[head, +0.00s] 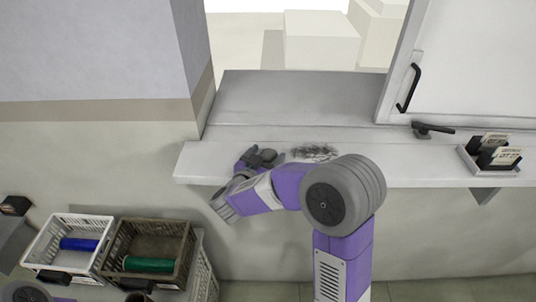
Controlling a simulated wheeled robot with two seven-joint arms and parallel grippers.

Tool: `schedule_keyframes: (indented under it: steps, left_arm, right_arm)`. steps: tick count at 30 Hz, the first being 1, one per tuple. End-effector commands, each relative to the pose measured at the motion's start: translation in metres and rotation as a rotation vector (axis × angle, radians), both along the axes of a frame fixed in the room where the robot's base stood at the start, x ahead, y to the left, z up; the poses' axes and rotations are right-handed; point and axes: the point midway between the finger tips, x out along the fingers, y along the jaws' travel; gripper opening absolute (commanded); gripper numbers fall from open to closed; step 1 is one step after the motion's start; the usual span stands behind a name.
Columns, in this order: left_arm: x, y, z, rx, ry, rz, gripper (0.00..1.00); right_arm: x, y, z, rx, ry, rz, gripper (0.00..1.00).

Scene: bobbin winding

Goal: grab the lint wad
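The lint wad (315,152) is a dark grey, stringy tangle lying on the pale sill ledge (215,160), below the wall opening. My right gripper (260,157) is at the ledge's front edge, to the left of the lint wad and apart from it in the picture. Its dark fingers are small and bunched together, so their opening is unclear. My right forearm passes in front of the ledge, just below the wad.
A card holder (489,160) stands at the ledge's right end, near a black latch (432,129) and a white panel with a black handle (408,88). At lower left, a white basket (42,245) holds a blue spool (79,244) and a brown basket (150,225) a green one (148,264).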

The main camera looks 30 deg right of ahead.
Motion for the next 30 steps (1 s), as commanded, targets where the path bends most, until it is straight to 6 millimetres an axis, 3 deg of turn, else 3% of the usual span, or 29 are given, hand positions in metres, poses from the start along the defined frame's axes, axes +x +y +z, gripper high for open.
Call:
schedule_keyframes:
  steps: [1,11,20,30]
  left_arm:
    - [0.000,0.000,0.000,0.000,0.000,0.000,0.43]
    - [0.000,0.000,0.000,0.000,0.000,0.000,0.43]
    - [0.000,0.000,0.001,0.000,0.000,0.000,0.43]
    - [0.000,0.000,0.008,0.000,0.000,0.000,0.43]
  right_arm:
    - [0.000,0.000,0.000,0.000,0.000,0.000,0.71]
    - [0.000,0.000,0.000,0.000,0.000,0.000,0.22]
    - [0.000,0.000,0.005,0.000,-0.002,0.000,0.21]
    - [0.000,0.000,0.068,0.002,-0.006,0.000,0.21]
